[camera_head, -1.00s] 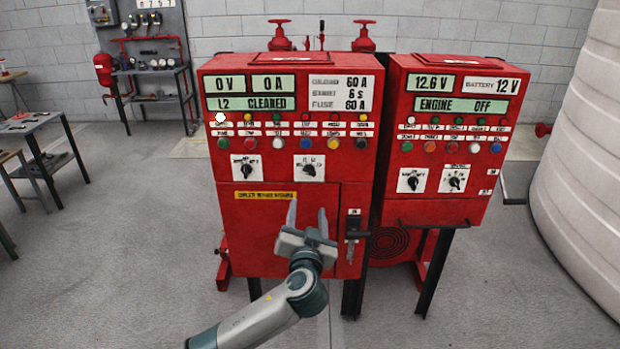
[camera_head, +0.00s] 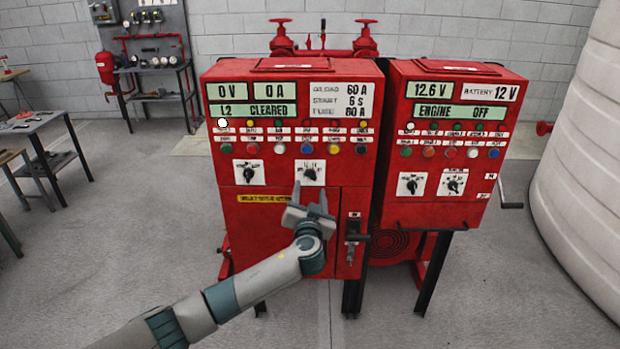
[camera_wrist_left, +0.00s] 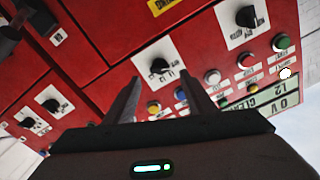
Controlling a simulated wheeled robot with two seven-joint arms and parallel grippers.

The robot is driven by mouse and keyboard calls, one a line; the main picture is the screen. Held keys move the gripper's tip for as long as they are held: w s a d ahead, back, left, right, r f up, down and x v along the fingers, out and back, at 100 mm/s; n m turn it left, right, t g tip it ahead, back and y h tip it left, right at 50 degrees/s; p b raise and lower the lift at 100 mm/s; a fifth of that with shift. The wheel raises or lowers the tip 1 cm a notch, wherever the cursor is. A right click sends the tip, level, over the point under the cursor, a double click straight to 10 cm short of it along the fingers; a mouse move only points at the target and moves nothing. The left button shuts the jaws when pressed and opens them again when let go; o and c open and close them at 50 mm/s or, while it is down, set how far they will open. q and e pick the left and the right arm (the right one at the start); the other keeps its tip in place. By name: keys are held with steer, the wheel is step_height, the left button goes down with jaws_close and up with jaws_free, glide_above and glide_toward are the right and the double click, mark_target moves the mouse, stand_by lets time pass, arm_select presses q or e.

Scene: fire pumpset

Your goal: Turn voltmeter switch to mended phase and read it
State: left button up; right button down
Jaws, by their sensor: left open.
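The left red panel (camera_head: 225,170) has two rotary switches on white plates. The right one of these, a black knob (camera_head: 310,173), is just above my left gripper (camera_head: 309,192). The other switch (camera_head: 249,173) sits to its left. The displays read 0 V (camera_head: 226,91), 0 A (camera_head: 273,90) and L2 CLEARED (camera_head: 253,111). In the left wrist view, upside down, my left gripper (camera_wrist_left: 161,82) is open and empty. The near knob (camera_wrist_left: 160,66) shows between and beyond its fingers, apart from them. Switch lettering is too small to read. My right gripper is not in view.
The right red panel (camera_head: 400,150) shows 12.6 V and ENGINE OFF, with two more switches below. A door handle (camera_head: 353,237) sticks out right of my gripper. Coloured push buttons line the panel above the switches. Tables (camera_head: 40,123) stand at the left.

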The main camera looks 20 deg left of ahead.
mark_target(310, 178)
arm_select(q)
steer(key=shift+p+x, duration=0.7)
steer(key=shift+x, duration=2.35)
steer(key=shift+f, duration=0.1)
steer(key=c, duration=1)
